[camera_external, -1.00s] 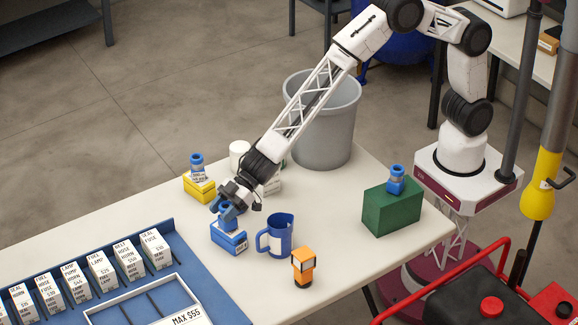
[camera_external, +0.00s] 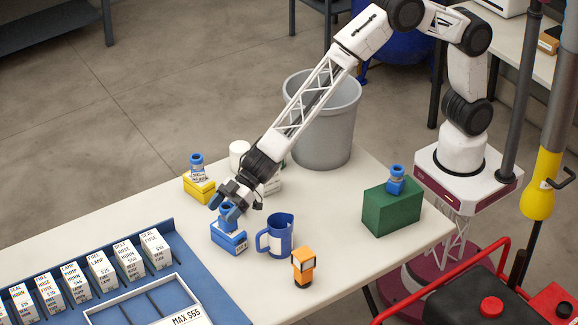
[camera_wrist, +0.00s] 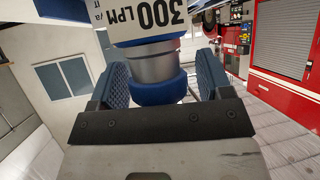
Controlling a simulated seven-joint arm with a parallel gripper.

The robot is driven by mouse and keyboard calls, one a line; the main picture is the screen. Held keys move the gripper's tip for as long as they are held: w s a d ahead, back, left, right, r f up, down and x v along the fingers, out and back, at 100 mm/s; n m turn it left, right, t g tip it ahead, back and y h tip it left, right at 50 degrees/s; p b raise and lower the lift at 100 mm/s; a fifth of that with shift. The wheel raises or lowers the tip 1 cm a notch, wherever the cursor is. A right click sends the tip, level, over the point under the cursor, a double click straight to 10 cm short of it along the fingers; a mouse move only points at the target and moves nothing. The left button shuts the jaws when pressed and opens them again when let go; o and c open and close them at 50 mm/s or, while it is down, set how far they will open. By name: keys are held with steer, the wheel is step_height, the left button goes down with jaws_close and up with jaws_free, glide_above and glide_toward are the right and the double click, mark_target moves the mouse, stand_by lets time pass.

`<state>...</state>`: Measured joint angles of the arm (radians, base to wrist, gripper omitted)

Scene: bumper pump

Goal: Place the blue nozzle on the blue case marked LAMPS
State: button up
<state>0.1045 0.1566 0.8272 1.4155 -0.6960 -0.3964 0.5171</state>
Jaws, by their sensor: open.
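A blue case (camera_external: 229,241) stands on the table in the external view, its marking too small to read. A blue nozzle (camera_external: 226,222) stands upright on top of it, its upper part partly hidden by my gripper (camera_external: 225,207). My gripper is open, with its blue fingers on either side of this nozzle. The wrist view shows the nozzle (camera_wrist: 155,65), with a grey band and a white "300 LPM" label, between the two spread finger pads (camera_wrist: 158,82). Whether a pad touches it I cannot tell.
Similar blue nozzles stand on a yellow case (camera_external: 199,189) and a green block (camera_external: 391,208). A blue mug (camera_external: 280,235) stands close right of the blue case, with an orange item (camera_external: 303,267) beyond. A grey bin (camera_external: 325,130) stands behind. Boxes in a blue rack (camera_external: 190,262) lie left.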

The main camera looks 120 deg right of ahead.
steer(key=v, duration=1.1)
steer(key=shift+s, duration=0.25)
steer(key=shift+d+r, duration=0.1)
steer(key=shift+r, duration=0.15)
steer(key=s+a+r+m+g+h, duration=0.1)
steer(key=s+r+g+h, duration=0.1)
steer(key=s+r, duration=0.85)
steer(key=s+r+m+g+h, duration=0.15)
steer(key=s+r, duration=0.55)
steer(key=s, duration=0.7)
steer(key=s+a+g, duration=0.3)
steer(key=s, duration=1.3)
steer(key=s+a+r+g+y, duration=0.1)
steer(key=s+a+g, duration=0.2)
steer(key=s, duration=1.3)
steer(key=shift+s+r, duration=0.2)
steer(key=shift+s, duration=0.15)
